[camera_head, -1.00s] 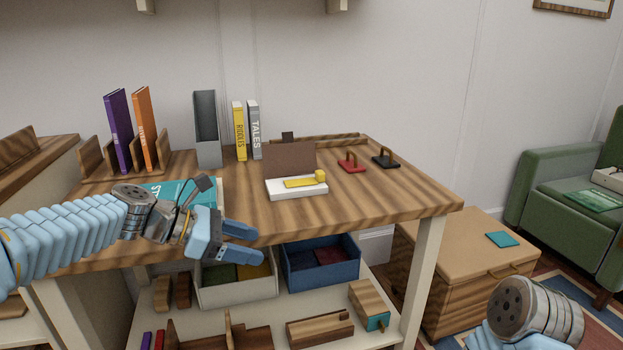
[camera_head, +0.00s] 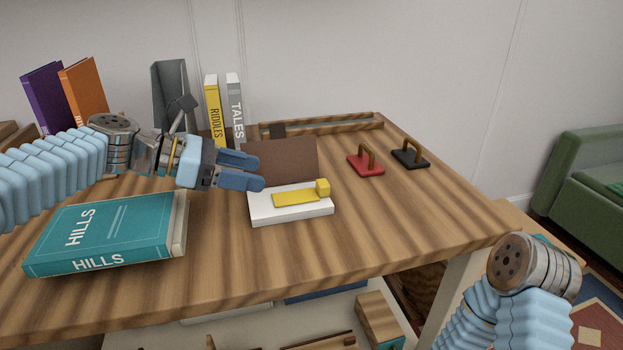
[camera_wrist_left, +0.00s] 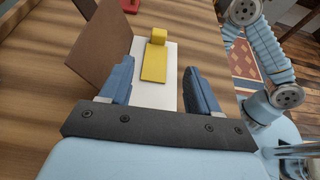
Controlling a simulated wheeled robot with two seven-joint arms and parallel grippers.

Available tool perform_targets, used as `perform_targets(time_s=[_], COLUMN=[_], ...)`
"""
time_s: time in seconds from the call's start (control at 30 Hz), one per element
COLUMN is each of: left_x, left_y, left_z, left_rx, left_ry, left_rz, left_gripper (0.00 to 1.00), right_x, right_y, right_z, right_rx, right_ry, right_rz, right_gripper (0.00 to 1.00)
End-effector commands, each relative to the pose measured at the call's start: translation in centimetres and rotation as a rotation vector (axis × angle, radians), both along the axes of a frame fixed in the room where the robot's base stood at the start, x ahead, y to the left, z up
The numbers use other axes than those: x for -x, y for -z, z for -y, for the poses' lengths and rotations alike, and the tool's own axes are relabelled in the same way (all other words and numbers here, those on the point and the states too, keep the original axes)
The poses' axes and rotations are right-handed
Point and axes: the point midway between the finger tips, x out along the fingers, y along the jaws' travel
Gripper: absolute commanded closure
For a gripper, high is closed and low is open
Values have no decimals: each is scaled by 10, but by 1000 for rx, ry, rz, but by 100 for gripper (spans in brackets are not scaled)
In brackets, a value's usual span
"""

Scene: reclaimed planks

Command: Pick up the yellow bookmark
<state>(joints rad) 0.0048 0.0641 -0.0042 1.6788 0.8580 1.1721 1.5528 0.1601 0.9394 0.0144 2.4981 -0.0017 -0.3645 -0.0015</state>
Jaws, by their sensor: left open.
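The yellow bookmark (camera_head: 296,198) lies flat on the white pages of an open book (camera_head: 290,213), with a small yellow block at its right end. The book's brown cover (camera_head: 285,160) stands raised behind it. My left gripper (camera_head: 256,171) is open and empty, just left of the bookmark and above the table. In the left wrist view the bookmark (camera_wrist_left: 155,62) lies ahead, between the lines of the two open fingers (camera_wrist_left: 156,85), with the yellow block at its far end. My right arm shows at the lower right, but its gripper fingers are not visible.
A teal book (camera_head: 105,232) lies at the front left of the wooden table (camera_head: 330,250). Yellow and grey books (camera_head: 235,110) stand at the back. A red bookend (camera_head: 366,162) and a black one (camera_head: 410,154) sit to the right.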

Motion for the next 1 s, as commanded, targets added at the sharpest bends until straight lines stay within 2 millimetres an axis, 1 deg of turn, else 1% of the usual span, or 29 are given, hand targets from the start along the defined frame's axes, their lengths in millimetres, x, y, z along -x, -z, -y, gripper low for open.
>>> perform_targets(time_s=[0.2,0.3,0.57,0.7,0.8,0.9,1.0], left_x=[-12,-18,-26,-35,-39,-41,-41], left_y=[19,25,33,39,44,46,46], left_z=[41,56,79,99,111,116,117], left_rx=[1,0,-1,-1,-1,0,0], left_ry=[5,4,3,3,3,1,0], left_rz=[-2,-2,-1,-1,-1,0,0], left_gripper=[38,38,38,38,38,38,38], right_x=[0,0,-1,-1,-1,-1,-1], right_y=[5,6,7,7,9,9,9], right_z=[1,2,2,3,3,3,3], right_rx=[2,3,3,4,4,4,4], right_ry=[2,4,4,4,5,5,5], right_rz=[0,0,1,1,2,2,2], right_gripper=[57,57,57,57,57,57,57])
